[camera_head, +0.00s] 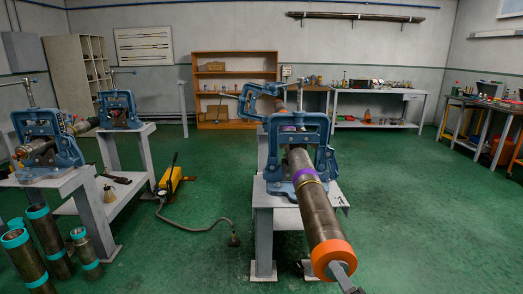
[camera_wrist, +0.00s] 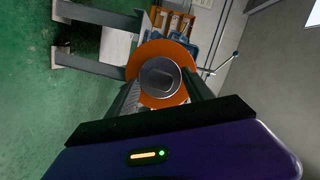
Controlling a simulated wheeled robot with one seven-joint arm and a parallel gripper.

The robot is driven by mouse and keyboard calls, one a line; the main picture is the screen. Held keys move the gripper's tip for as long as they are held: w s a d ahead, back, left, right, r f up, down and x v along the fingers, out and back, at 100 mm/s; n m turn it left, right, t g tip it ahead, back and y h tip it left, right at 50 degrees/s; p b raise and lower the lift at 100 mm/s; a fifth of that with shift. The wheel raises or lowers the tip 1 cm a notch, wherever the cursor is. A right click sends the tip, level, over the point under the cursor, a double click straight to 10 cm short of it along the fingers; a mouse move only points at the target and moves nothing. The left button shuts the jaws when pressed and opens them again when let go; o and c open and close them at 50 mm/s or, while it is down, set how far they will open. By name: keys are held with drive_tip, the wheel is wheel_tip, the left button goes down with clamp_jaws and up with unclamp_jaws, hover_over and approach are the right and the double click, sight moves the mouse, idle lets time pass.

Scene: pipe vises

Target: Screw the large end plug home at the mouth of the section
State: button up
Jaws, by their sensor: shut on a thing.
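The section is a long dark pipe (camera_head: 320,215) held in a blue pipe vise (camera_head: 290,150), with its near end toward me and a purple band partway along. Its mouth is at the orange end. The large end plug (camera_head: 328,254) shows there as an orange round piece; in the wrist view it has a grey round middle (camera_wrist: 160,72). I cannot tell where plug and pipe meet, or how deep the plug sits. My gripper (camera_head: 343,274) is at this end, its fingers shut on the plug's grey middle. The finger contact is partly hidden.
A second bench with blue vises (camera_head: 40,140) stands at left. Several teal-banded pipes (camera_head: 40,250) stand on the floor there. A yellow pump (camera_head: 172,180) with a hose lies between the benches. The green floor at right is clear.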

drive_tip(key=shift+d+m+t+y+b, duration=0.1)
drive_tip(key=shift+m+t+y+b, duration=0.35)
drive_tip(key=shift+m+b, duration=1.3)
drive_tip(key=shift+f+m+p, duration=0.1)
drive_tip(key=shift+m+p, duration=0.45)
drive_tip(key=m+t+b, duration=0.1)
drive_tip(key=m, duration=0.3)
drive_tip(key=shift+f+m+b, duration=0.1)
drive_tip(key=shift+m+b, duration=0.3)
